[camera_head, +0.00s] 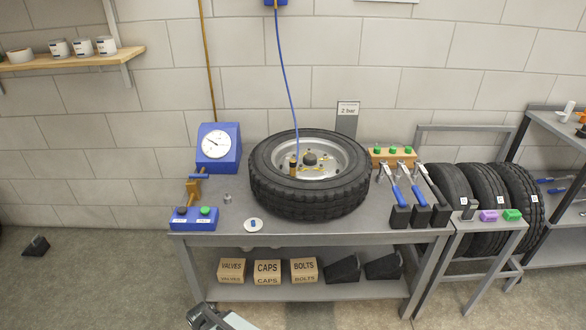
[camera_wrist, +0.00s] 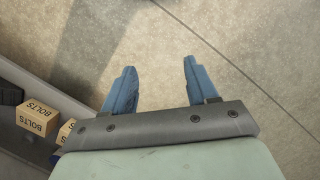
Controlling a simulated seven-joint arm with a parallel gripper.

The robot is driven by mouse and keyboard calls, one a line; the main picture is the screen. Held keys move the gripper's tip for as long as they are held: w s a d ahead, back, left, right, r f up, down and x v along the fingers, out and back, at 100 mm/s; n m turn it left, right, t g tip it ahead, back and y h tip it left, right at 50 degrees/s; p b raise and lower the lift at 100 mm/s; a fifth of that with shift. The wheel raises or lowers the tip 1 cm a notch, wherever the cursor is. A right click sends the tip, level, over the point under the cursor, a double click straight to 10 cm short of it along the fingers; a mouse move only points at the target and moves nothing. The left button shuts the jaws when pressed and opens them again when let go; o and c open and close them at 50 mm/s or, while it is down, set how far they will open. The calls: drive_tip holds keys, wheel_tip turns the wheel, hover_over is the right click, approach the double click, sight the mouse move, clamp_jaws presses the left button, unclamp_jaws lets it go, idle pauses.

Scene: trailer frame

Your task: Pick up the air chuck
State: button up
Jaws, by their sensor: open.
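What looks like the air chuck (camera_head: 293,166), small, brass and dark, is at the lower end of the blue hose (camera_head: 291,95). It is at the wheel (camera_head: 310,190), inside the rim left of the hub; I cannot tell whether it sits on the valve. The wheel lies flat on the grey workbench (camera_head: 240,238). My gripper (camera_wrist: 159,66) is open and empty, its two blue fingers apart over the floor in the wrist view. Part of my arm shows at the bottom edge of the head view, in front of the bench and well away from the air chuck.
A blue gauge box (camera_head: 218,146) and a blue button box (camera_head: 194,218) stand left of the wheel. Tools with blue handles (camera_head: 391,193) stand right in dark holders. Boxes marked BOLTS (camera_head: 304,270), CAPS and VALVES sit on the lower shelf. Tyres (camera_head: 488,190) stand farther right.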

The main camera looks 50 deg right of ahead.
drive_tip(key=w+d+r+m+t, duration=0.1)
drive_tip(key=w+d+r+t, duration=0.1)
drive_tip(key=w+d+r, duration=0.55)
drive_tip(key=w+d+r+m+t, duration=0.2)
drive_tip(key=w+d+r, duration=0.1)
drive_tip(key=w+r, duration=0.8)
drive_tip(key=w+d+r+m+h, duration=0.1)
drive_tip(key=d+r, duration=0.6)
drive_tip(key=d, duration=0.4)
drive_tip(key=w+d+r+m+t, duration=0.1)
drive_tip(key=w+d+r+m, duration=0.1)
drive_tip(key=d+r, duration=0.6)
drive_tip(key=w+d+r+m+t+h, duration=0.1)
drive_tip(key=w+d+r+m, duration=0.1)
drive_tip(key=d+r, duration=0.6)
drive_tip(key=shift+d+r+h, duration=0.1)
drive_tip(key=shift+d+h, duration=0.2)
drive_tip(key=shift+d, duration=3.3)
drive_tip(key=m, duration=0.2)
approach(293, 160)
drive_tip(key=a, duration=0.2)
drive_tip(key=shift+h, duration=0.3)
drive_tip(key=x, duration=0.5)
drive_tip(key=d+x, duration=0.1)
drive_tip(key=x, duration=0.1)
drive_tip(key=shift+w, duration=0.15)
drive_tip(key=shift+d+x, duration=0.2)
drive_tip(key=shift+x, duration=2.55)
drive_tip(key=shift+s, duration=0.2)
